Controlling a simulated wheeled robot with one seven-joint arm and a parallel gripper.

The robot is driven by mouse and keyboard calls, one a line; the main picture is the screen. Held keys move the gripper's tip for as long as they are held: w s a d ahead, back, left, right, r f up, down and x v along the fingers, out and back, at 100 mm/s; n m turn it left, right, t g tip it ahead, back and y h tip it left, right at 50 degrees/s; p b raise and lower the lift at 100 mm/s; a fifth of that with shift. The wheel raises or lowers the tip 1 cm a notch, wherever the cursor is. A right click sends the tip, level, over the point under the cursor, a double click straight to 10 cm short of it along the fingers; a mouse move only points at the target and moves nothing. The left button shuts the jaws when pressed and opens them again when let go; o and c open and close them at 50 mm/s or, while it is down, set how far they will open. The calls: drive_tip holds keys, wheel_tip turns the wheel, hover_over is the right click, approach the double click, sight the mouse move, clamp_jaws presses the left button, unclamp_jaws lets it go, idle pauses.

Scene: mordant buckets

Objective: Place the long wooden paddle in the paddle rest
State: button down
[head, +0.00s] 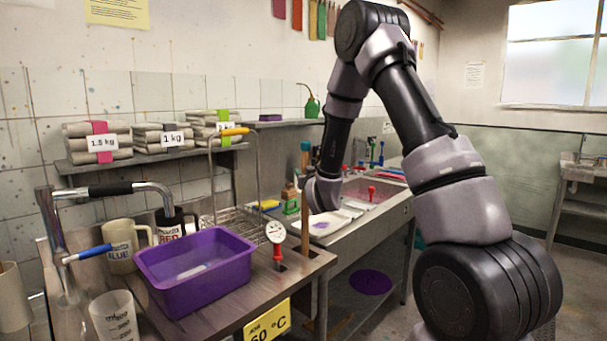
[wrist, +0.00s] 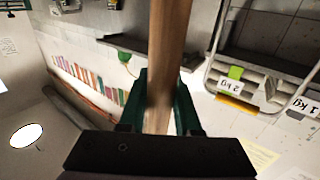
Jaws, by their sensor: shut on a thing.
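In the wrist view the paddle (wrist: 168,48) runs from between my jaws to the top edge. My gripper (wrist: 158,105) has dark green fingers, one on each side of the shaft, shut on it. In the head view my gripper is hard to make out near the end of my arm. I cannot pick out the paddle rest with certainty.
A purple tub (head: 195,270) sits on the counter, with mugs (head: 122,246) and a clear measuring beaker (head: 115,316) beside it. A dial thermometer (head: 276,232) stands close to the paddle. A sink (head: 375,193) lies behind my arm. Labelled bundles (head: 97,142) fill the wall shelf.

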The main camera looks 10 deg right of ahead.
drive_tip(key=c, duration=0.6)
unclamp_jaws()
drive_tip(key=s, duration=1.2)
drive_tip(key=s+d+r+m+g, duration=0.4)
drive_tip(key=s+d+r+g, duration=0.15)
drive_tip(key=r, duration=0.45)
drive_tip(key=s+r+g, duration=0.2)
drive_tip(key=s, duration=0.9)
drive_tip(key=s+r+g+y, duration=0.1)
drive_tip(key=s+r+g, duration=0.1)
drive_tip(key=s, duration=0.9)
drive_tip(key=shift+s+d+r+m+g, duration=0.15)
drive_tip(key=shift+s+r+m+g, duration=0.2)
drive_tip(key=shift+g, duration=0.4)
